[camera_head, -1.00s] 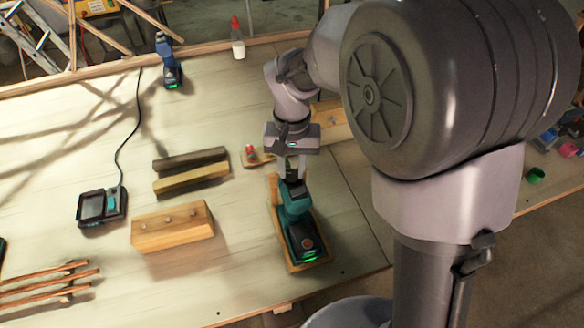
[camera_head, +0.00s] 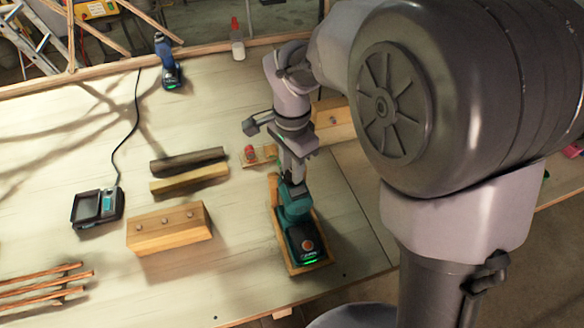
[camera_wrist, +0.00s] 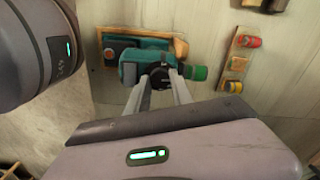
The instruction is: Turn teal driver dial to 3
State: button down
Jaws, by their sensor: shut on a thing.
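The teal driver (camera_head: 296,213) lies on a wooden cradle (camera_head: 322,262) near the right front of the bench. Its base end, with an orange round spot and a green light, points toward the front. My gripper (camera_wrist: 162,80) is shut on the driver's dark round dial (camera_wrist: 160,77), with one finger on each side. The dial's number marks are too small to read. In the head view my gripper (camera_head: 292,178) reaches down onto the driver.
A small board with coloured pieces (camera_head: 258,156) lies close behind the driver. A wooden block with several bolts (camera_head: 168,230) and two wooden strips (camera_head: 188,170) are to the left. A blue driver (camera_head: 167,62) stands farther back. A charger (camera_head: 97,207) is at left.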

jog(key=shift+m, duration=0.9)
jog(key=c, duration=1.1)
grip_release()
